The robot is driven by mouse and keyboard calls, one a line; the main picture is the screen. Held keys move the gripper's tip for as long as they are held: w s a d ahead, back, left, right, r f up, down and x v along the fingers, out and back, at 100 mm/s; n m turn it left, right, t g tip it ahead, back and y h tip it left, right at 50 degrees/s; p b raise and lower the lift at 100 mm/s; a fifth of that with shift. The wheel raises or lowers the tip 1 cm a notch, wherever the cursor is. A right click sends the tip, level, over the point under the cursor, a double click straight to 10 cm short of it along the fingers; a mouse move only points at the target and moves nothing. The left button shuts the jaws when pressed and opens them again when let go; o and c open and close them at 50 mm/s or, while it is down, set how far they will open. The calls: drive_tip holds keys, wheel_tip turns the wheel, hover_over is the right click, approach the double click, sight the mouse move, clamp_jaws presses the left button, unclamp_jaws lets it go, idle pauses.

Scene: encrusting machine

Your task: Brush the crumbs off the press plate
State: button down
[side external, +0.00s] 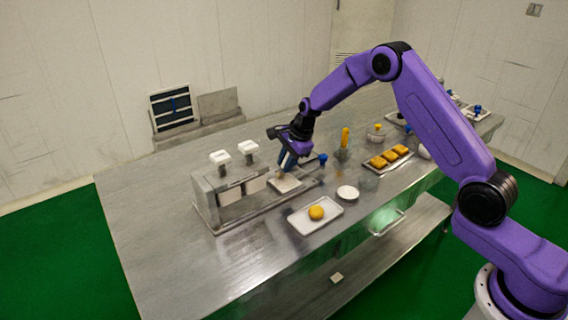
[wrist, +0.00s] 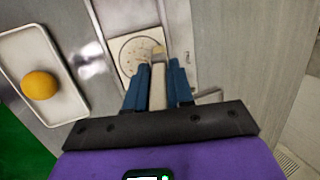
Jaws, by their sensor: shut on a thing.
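The press plate (side external: 286,184) is a pale square at the right end of the grey machine, below my gripper (side external: 287,163). In the wrist view the press plate (wrist: 127,48) shows a round marking with small brown crumbs (wrist: 133,55) scattered on it. In that view my gripper (wrist: 158,72) has its blue fingers shut on the pale handle of a brush (wrist: 157,92). The brush's yellowish tip lies over the right part of the plate. I cannot tell whether the bristles touch the plate.
A white tray (side external: 301,224) with an orange-yellow ball (side external: 316,213) lies in front of the machine. A small white dish (side external: 347,194) is right of it. A blue knob (side external: 323,159) stands close to my gripper. A tray of yellow cakes (side external: 390,157) is further right. The table's left end is clear.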

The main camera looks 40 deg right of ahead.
drive_tip(key=shift+d, duration=0.95)
drive_tip(key=shift+s, duration=2.6)
drive_tip(key=shift+w, duration=2.6)
drive_tip(key=shift+s, duration=2.6)
drive_tip(key=shift+r, duration=3)
drive_tip(key=shift+r, duration=0.1)
